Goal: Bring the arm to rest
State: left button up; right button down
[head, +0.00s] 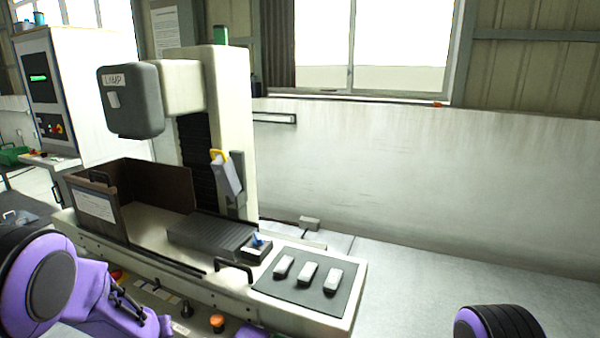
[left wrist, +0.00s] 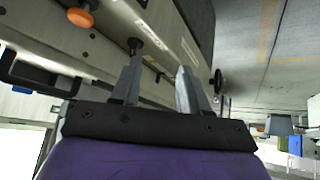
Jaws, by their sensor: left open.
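My left arm (head: 60,285) comes in from the lower left of the head view, low in front of the machine. Its fingers cannot be made out there. In the left wrist view my left gripper (left wrist: 158,80) is open, with its two grey fingers apart and nothing held between them. A dark knob on the machine's front shows just beyond one fingertip; whether they touch I cannot tell. Part of my right arm (head: 500,322) shows at the bottom right of the head view, but its gripper is out of the frame.
The machine (head: 230,100) has a grey head (head: 132,100) over its bed. Three pale blocks lie on a dark mat (head: 262,283) at its right end. An orange knob (head: 217,322) on its front also shows in the left wrist view (left wrist: 80,17). Grey floor (head: 440,285) is clear at right.

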pick_arm(q)
jog(key=s+d+f+g+b, duration=0.1)
jog(key=s+f, duration=0.7)
jog(key=s, duration=0.4)
jog(key=s+d+f+g+b, duration=0.1)
jog(key=s+d+f+b, duration=0.1)
jog(key=s+f, duration=0.5)
jog(key=s+d+f+n+g+b, duration=0.1)
jog(key=s+f, duration=0.7)
jog(key=s, duration=0.9)
jog(key=shift+d+f+g+y+b, duration=0.3)
jog(key=shift+d+g+y+b, duration=0.1)
jog(key=shift+g+b, duration=0.15)
